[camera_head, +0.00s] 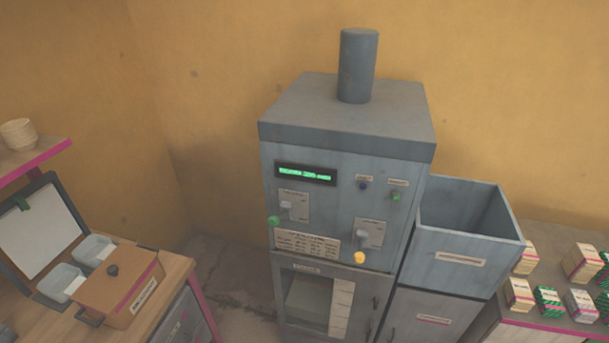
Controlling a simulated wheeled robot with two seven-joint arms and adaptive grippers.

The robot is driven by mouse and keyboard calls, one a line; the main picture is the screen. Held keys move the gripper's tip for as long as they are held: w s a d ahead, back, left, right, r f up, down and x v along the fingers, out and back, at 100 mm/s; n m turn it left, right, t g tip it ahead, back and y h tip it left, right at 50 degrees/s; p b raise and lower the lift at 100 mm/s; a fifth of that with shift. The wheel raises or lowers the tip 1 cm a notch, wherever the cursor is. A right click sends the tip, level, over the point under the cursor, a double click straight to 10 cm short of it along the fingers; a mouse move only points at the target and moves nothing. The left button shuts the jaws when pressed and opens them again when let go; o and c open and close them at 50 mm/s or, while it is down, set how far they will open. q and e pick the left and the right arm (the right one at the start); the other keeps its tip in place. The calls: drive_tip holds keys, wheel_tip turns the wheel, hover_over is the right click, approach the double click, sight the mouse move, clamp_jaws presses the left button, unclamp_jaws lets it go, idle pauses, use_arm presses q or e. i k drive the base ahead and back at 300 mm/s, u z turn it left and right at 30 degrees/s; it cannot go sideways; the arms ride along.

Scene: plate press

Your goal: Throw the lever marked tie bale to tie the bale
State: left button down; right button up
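A grey press machine (340,165) stands against the wall in the middle. Its front has two levers on pale plates. One lever has a green knob (273,221) on the left, and the other has a yellow knob (359,258) lower on the right. Both knobs hang low, beside or below their plates. The writing on the plates is too small to read, so I cannot tell which lever is marked tie bale. A lit green display (306,174) sits above them. Neither of my grippers is in view.
A windowed door (307,299) is below the levers. An open grey bin (463,243) adjoins the press on the right. Several bundled packs (581,262) lie on a right-hand counter. A wooden table (175,275) at left bears a brown box (118,287). Floor between is clear.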

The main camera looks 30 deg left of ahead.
sight(273, 221)
drive_tip(key=u, duration=4.05)
drive_tip(key=k, duration=0.65)
drive_tip(key=z, duration=1.3)
